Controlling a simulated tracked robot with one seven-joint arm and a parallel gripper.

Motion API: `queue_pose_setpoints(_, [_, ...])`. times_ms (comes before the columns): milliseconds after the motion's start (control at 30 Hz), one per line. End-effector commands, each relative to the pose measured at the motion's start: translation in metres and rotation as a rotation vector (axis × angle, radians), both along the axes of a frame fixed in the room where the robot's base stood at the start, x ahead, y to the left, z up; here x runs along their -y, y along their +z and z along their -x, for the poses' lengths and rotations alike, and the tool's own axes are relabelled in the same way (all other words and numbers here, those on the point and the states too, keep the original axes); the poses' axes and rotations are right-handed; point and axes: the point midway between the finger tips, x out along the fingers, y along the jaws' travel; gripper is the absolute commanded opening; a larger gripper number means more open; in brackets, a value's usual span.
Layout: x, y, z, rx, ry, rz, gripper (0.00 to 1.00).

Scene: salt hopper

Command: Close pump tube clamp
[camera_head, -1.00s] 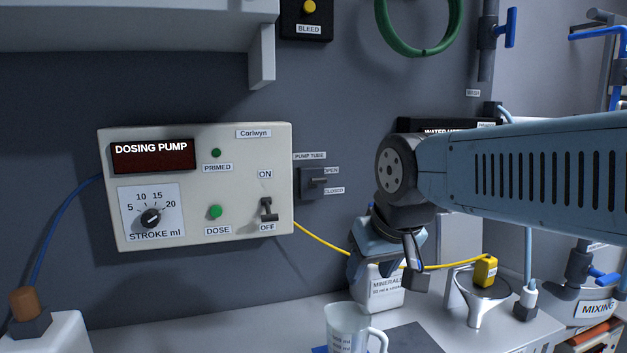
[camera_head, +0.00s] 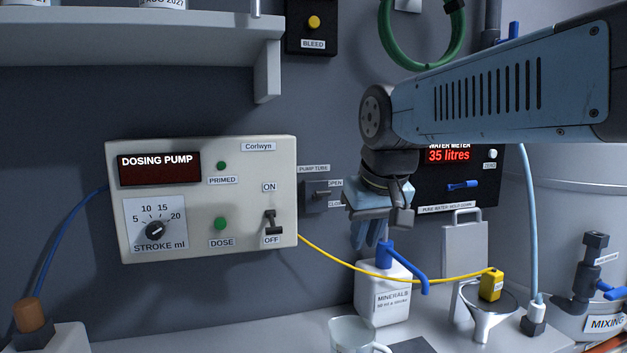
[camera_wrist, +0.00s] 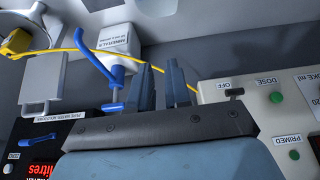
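The pump tube clamp (camera_head: 313,196) is a small dark block on the wall, right of the dosing pump (camera_head: 205,240). Its short lever points right, roughly level, between the OPEN label and the partly hidden lower label. I cannot tell its exact setting. My gripper (camera_head: 368,240) points down, right of and lower than the clamp, apart from it, above the minerals bottle. In the wrist view, my gripper's two blue fingers (camera_wrist: 160,72) show a narrow gap with nothing held. The clamp is not discernible in the wrist view.
The white minerals bottle (camera_head: 383,300) with a blue spout stands just below my gripper. A yellow tube (camera_head: 345,262) runs from the pump to a funnel (camera_head: 488,315). The water meter (camera_head: 460,185) is behind my arm. A clear jug (camera_head: 355,335) stands in front.

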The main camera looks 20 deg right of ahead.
Motion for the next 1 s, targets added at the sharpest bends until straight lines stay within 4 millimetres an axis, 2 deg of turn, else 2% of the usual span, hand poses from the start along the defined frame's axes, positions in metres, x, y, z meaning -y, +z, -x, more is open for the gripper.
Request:
queue_pose_setpoints(33, [-0.001, 0.014, -0.011, -0.014, -0.001, 0.001, 0.13])
queue_pose_setpoints(167, [-0.003, 0.045, -0.034, -0.054, -0.002, 0.003, 0.00])
queue_pose_setpoints(500, [-0.009, 0.119, -0.095, -0.159, 0.000, 0.004, 0.00])
queue_pose_setpoints(800, [-0.011, 0.170, -0.145, -0.249, 0.001, -0.001, 0.00])
queue_pose_setpoints(1000, [-0.012, 0.190, -0.166, -0.290, 0.003, -0.006, 0.00])
